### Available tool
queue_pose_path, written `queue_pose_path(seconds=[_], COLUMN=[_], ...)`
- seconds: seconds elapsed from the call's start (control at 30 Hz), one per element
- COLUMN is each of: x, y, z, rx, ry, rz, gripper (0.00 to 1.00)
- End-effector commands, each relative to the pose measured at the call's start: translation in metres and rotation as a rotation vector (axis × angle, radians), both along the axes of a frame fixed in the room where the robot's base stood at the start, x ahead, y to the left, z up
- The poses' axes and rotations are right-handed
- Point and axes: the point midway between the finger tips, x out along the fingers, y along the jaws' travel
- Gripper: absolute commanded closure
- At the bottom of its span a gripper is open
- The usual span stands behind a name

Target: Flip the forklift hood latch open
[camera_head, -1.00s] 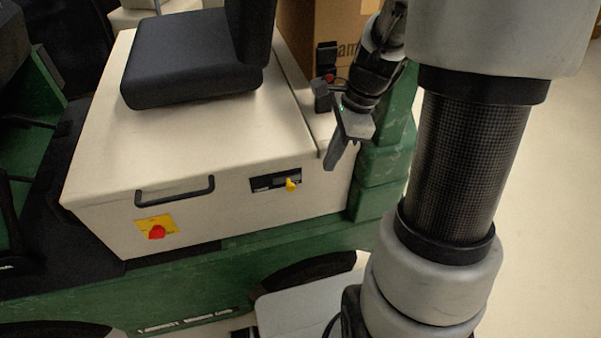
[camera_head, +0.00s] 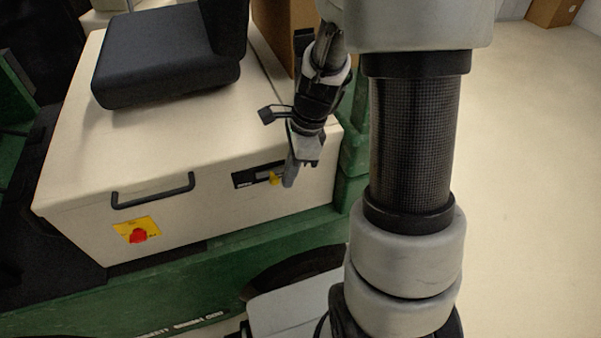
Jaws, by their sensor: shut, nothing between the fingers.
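The forklift hood (camera_head: 180,135) is a cream box cover, and it is down. The latch is a yellow tab (camera_head: 274,178) on a dark recessed plate (camera_head: 246,178) at the right of the hood's front face. My gripper (camera_head: 289,183) is shut and empty, pointing down. Its fingertips are right beside the yellow tab on its right side and partly overlap it in the view. I cannot tell whether they touch.
A black handle (camera_head: 153,190) and a red knob (camera_head: 138,236) on a yellow plate are left of the latch. A black seat (camera_head: 165,70) stands on the hood. The floor (camera_head: 530,190) at the right is clear.

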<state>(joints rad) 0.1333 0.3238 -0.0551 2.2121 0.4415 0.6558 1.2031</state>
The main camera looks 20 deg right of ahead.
Motion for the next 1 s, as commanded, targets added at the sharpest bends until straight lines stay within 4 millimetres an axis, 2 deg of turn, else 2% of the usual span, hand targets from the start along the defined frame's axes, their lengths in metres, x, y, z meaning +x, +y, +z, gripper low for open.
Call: queue_pose_path(seconds=[0.47, 0.73, 1.0], x=[0.001, 0.000, 0.000], y=[0.007, 0.045, 0.048], z=[0.003, 0.004, 0.002], rx=[0.000, 0.001, 0.002], ry=[0.001, 0.001, 0.001], rz=[0.001, 0.006, 0.002], gripper=[1.00, 1.00, 1.00])
